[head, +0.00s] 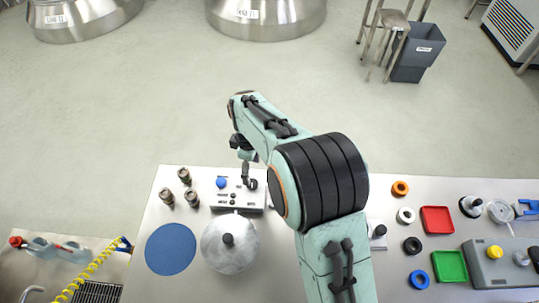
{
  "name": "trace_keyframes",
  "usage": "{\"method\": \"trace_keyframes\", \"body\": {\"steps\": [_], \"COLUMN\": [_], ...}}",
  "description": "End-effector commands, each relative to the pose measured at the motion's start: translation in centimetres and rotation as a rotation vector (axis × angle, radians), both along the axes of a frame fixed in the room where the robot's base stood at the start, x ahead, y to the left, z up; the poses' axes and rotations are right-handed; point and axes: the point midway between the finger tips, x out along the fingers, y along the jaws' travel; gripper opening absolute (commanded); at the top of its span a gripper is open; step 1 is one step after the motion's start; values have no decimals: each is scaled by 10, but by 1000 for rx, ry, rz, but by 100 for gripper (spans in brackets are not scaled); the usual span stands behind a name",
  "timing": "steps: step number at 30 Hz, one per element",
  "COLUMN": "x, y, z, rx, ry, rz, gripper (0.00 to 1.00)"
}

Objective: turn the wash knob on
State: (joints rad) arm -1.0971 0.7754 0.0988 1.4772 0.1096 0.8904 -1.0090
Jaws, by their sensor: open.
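A small light-grey control panel (240,201) with dark labels stands at the back of the steel worktop, left of my arm. A blue round knob (221,182) sits at its left end. A dark part at its right end lies beside my gripper, and I cannot tell whether it is a knob. The labels are too small to read, so I cannot tell which control is the wash knob. My gripper (248,180) is open and points down over the right part of the panel. Whether it touches anything is unclear, and my arm hides part of the area.
A lidded metal pot (230,243) and a blue round mat (171,249) lie in front of the panel. Several brown-capped bottles (184,175) stand left of it. Coloured rings, a red tray (437,220) and a green tray (450,266) lie to the right.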

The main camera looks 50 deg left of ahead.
Motion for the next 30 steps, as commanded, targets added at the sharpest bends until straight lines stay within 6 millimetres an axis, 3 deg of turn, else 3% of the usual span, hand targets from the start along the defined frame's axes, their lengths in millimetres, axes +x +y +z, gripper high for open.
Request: {"method": "trace_keyframes", "body": {"steps": [12,23,28,30], "x": [-2,-2,-2,-2], "y": [0,1,1,0], "z": [-57,-65,-65,-65], "rx": [0,2,2,2], "ry": [1,-1,-1,-1], "rz": [4,3,3,3], "gripper": [58,58,4,0]}}
